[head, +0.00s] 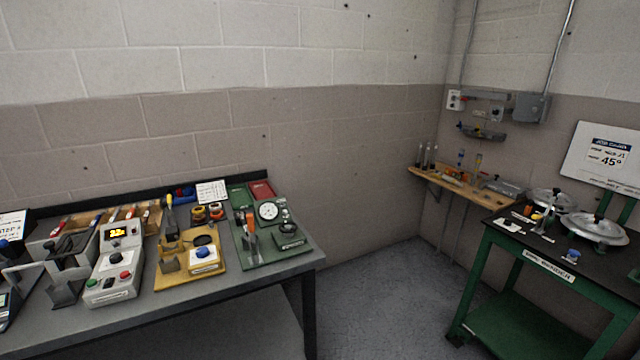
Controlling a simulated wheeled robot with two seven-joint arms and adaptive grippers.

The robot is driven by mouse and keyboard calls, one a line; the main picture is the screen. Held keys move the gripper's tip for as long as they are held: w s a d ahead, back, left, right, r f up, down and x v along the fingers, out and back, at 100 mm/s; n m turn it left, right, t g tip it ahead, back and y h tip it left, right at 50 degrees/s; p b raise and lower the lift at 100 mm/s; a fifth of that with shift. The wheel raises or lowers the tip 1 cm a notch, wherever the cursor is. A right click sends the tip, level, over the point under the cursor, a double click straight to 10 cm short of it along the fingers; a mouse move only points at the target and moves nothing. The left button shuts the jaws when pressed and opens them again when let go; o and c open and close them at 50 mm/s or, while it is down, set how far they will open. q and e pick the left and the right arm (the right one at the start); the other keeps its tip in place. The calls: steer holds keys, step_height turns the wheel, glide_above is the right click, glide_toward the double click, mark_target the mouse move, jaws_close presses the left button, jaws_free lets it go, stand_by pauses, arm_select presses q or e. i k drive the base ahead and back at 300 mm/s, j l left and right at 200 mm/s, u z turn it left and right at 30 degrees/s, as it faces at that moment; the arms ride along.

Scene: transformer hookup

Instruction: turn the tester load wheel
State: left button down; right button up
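I cannot make out for certain which thing is the tester load wheel. A green board (264,256) at the right end of the left bench carries a round white dial gauge (268,211), an orange-handled upright piece (250,228) and a small dark green-grey device (290,237) with a round part on top. To its left, a grey control box (118,262) has a lit yellow display, a dark knob and red and green buttons. Neither of my grippers is in view.
A yellow board (175,277) with a blue-button box (204,258) lies between them on the grey bench (225,292). Tools crowd the bench's back. Open floor (385,290) lies between.

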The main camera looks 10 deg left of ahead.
mark_target(288, 229)
steer(key=j, duration=0.55)
steer(key=i+j+u, duration=0.1)
steer(key=j, duration=1)
steer(key=i+u, duration=0.05)
